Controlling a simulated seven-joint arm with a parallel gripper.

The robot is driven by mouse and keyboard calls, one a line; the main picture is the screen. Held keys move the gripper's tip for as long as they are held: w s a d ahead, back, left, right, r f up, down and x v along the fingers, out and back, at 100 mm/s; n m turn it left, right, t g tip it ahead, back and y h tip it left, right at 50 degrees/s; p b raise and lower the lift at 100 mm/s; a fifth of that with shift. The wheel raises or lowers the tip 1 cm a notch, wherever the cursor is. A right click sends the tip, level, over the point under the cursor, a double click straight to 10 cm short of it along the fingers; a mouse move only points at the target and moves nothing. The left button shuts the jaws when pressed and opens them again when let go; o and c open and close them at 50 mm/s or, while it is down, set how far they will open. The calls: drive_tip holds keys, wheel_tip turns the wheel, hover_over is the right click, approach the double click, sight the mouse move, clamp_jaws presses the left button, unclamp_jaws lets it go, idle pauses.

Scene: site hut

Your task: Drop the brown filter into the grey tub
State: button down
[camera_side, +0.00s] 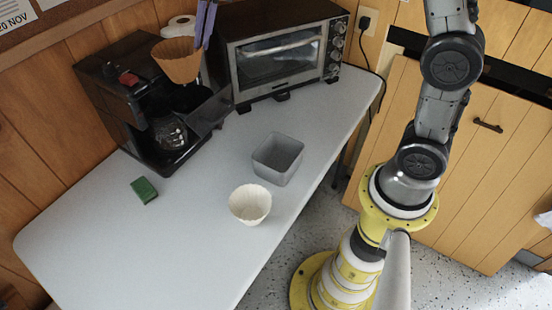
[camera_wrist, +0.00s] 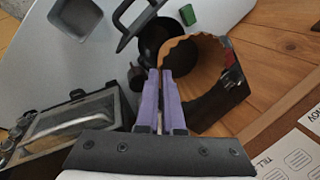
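The brown filter (camera_side: 178,62) is a fluted paper cone, upright with its open side up, in front of the top of the coffee maker. It also shows in the wrist view (camera_wrist: 200,62), right of the fingers. My gripper (camera_side: 201,42) has purple fingers, close together at the filter's rim; they appear shut on its wall, also in the wrist view (camera_wrist: 161,75). The filter looks held in the air above the coffee maker's pulled-out basket. The grey tub (camera_side: 290,163) stands on the table, right of the coffee maker, looking empty; it also shows in the wrist view (camera_wrist: 76,18).
A pale fluted filter (camera_side: 250,204) stands near the tub at the table's front edge. The black coffee maker (camera_side: 125,95) has its basket (camera_side: 210,112) sticking out. A toaster oven (camera_side: 285,55) stands behind the tub. A green sponge (camera_side: 144,190) lies left. The table's front left is clear.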

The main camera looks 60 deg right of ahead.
idle(0.4)
wheel_tip(320, 180, up, 5)
drive_tip(key=s+d, duration=1.2)
drive_tip(key=s, duration=0.5)
wheel_tip(320, 180, down, 26)
drive_tip(key=shift+d+r, duration=0.1)
drive_tip(key=c, duration=1)
unclamp_jaws()
